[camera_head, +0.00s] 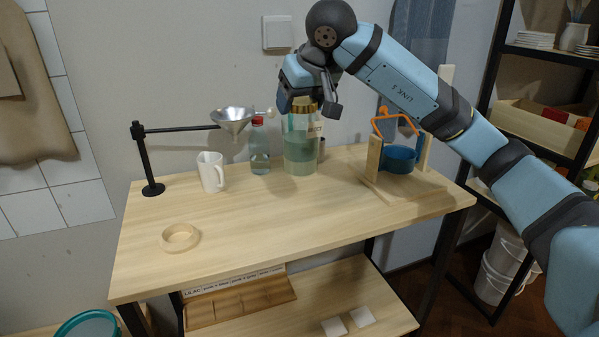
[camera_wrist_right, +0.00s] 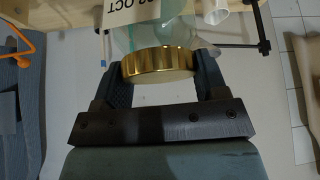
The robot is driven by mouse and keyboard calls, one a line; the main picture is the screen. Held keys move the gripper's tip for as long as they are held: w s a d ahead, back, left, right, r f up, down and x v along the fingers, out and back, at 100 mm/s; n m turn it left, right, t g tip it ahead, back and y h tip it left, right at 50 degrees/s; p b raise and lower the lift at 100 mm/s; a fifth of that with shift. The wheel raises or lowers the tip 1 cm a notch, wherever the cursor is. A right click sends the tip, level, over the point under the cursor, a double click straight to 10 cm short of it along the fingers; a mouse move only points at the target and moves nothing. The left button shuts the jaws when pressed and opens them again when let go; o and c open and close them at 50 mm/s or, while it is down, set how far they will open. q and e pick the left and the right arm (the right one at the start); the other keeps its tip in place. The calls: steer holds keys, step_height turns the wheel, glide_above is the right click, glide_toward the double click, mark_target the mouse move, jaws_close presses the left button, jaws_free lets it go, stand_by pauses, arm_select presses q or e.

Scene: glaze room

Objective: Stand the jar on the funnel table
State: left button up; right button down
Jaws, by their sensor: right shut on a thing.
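The jar (camera_head: 301,150) is clear glass with pale green contents and a gold lid. It is upright at the back of the wooden funnel table (camera_head: 250,222); I cannot tell whether its base touches the top. My right gripper (camera_head: 303,103) comes down from above and is shut on the jar's lid. The metal funnel (camera_head: 233,120) hangs from a black stand at the left. My left gripper is not in view.
A white mug (camera_head: 211,171) and a clear bottle with a red cap (camera_head: 259,148) stand left of the jar. A wooden ring (camera_head: 179,238) lies at the front left. The table's front middle is clear.

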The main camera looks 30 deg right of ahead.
mark_target(300, 160)
step_height(300, 160, down, 8)
steer(key=shift+r+b, duration=0.15)
steer(key=shift+b, duration=0.55)
steer(key=shift+f, duration=0.75)
step_height(300, 160, down, 3)
steer(key=shift+f+b, duration=0.2)
steer(key=shift+b, duration=0.35)
steer(key=shift+f, duration=0.15)
steer(key=c, duration=0.6)
jaws_free()
steer(key=shift+f, duration=0.2)
steer(key=o, duration=0.5)
steer(key=shift+c, duration=0.2)
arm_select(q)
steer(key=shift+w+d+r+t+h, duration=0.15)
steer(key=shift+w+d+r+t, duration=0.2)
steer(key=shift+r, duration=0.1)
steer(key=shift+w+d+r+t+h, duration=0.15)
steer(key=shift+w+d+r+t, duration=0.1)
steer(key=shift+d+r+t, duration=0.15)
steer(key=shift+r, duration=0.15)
arm_select(e)
steer(key=shift+r, duration=0.15)
